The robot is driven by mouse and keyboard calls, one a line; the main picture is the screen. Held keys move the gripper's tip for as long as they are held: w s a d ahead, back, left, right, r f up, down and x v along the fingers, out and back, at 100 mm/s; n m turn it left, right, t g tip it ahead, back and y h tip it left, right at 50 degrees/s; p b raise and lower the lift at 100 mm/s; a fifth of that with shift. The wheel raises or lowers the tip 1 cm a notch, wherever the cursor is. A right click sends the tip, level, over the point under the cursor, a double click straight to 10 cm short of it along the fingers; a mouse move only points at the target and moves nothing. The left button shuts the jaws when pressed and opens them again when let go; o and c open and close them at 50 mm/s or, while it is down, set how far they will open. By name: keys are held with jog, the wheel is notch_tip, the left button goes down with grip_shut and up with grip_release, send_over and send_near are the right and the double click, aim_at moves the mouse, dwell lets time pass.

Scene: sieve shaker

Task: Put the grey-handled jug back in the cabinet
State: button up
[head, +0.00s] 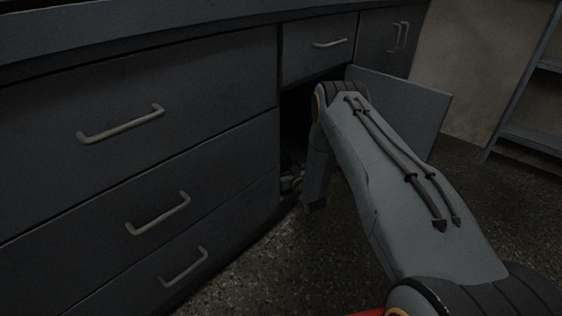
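The cabinet (294,122) stands open below a small drawer, and its inside is very dark. Its door (420,108) is swung out to the right, behind my arm. My arm reaches from the lower right to the opening and bends down in front of it. A part of my wrist shows at the low left of the opening. My gripper's fingers are hidden inside or behind the cabinet edge. The grey-handled jug is not visible, so I cannot tell whether I hold it.
A stack of wide closed drawers (120,160) with bar handles fills the left, under a worktop (120,22). A small closed drawer (312,50) sits above the opening. A shelf rack (535,138) stands at the far right. The speckled floor (262,268) is clear in front.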

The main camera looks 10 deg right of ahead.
jog(key=shift+r, duration=0.2)
jog(key=p+v, duration=0.6)
jog(key=v, duration=0.6)
jog(key=shift+f, duration=0.1)
